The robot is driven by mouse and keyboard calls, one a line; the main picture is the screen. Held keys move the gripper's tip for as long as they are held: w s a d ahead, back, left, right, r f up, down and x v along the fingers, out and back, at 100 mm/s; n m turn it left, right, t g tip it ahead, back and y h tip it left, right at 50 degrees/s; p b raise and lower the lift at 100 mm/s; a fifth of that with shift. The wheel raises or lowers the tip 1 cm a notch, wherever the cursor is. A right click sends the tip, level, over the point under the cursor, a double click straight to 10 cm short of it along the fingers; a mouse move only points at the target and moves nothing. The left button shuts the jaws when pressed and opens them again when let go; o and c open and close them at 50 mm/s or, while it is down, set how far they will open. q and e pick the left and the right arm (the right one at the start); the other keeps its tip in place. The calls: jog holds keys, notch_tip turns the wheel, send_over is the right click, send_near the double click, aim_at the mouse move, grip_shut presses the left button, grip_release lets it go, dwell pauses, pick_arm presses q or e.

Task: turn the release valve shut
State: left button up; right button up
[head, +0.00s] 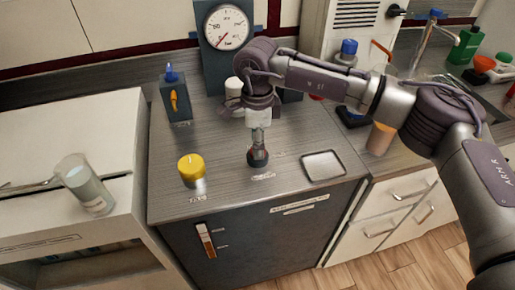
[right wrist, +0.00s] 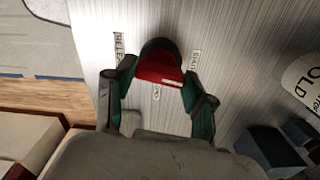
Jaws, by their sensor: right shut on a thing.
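The release valve is a red handle on a dark round base (right wrist: 160,68) on the grey counter panel, beside a partly hidden label beginning "RELE". It also shows in the head view as a small dark knob (head: 258,158) at the front middle of the counter. My right gripper (head: 258,143) points down at it from above. In the right wrist view its green-padded fingers (right wrist: 156,80) are on either side of the red handle, shut on it. The handle's exact turn is hard to read. My left gripper is not in view.
A yellow knob (head: 191,165) stands to the left of the valve and a shallow metal tray (head: 323,166) lies to the right. A pressure gauge (head: 227,27) and a small blue-topped box (head: 175,98) stand behind. A jar (head: 84,185) is at the far left.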

jog(key=shift+n+b, duration=0.7)
jog(key=shift+n, duration=0.4)
jog(key=shift+r, duration=0.1)
jog(key=o, duration=1.2)
jog(key=shift+c, duration=0.2)
notch_tip(320, 180, up, 12)
